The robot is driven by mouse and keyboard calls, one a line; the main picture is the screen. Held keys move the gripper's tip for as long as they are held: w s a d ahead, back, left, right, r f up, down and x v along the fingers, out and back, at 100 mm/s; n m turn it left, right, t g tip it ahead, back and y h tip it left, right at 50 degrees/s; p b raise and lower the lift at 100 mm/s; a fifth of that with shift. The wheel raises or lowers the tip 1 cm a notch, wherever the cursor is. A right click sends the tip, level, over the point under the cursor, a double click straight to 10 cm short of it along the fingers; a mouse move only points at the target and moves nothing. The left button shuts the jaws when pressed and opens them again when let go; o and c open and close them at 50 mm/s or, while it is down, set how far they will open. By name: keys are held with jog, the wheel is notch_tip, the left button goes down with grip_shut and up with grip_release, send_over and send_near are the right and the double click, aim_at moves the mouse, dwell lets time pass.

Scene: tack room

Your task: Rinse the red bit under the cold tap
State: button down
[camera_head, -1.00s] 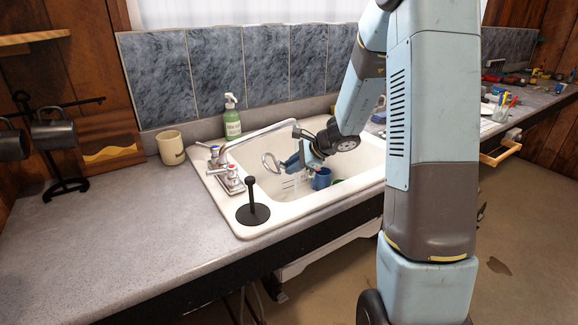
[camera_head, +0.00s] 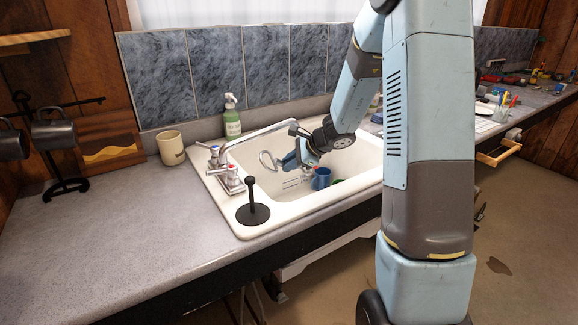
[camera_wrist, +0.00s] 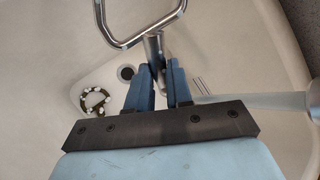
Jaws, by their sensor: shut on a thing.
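My gripper (camera_wrist: 160,90) is shut on a metal bit whose blue fingers hide the gripped part. The bit (camera_wrist: 150,25) shows a bare silver loop at the top of the wrist view; I see no red on it. In the head view the bit (camera_head: 267,160) hangs over the sink basin, left of my gripper (camera_head: 291,160). The tap (camera_head: 255,135) has a long spout reaching over the basin, close above my gripper. Its two handles stand on the sink's left rim.
A soap bottle (camera_head: 232,118) and beige cup (camera_head: 171,148) stand behind.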

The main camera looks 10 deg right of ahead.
dwell(0.4)
jog(key=s+d, duration=0.4)
jog(key=d, duration=0.4)
jog(key=shift+s+d, duration=0.25)
jog(key=shift+d, duration=0.15)
dwell(0.3)
jog(key=shift+r, duration=0.15)
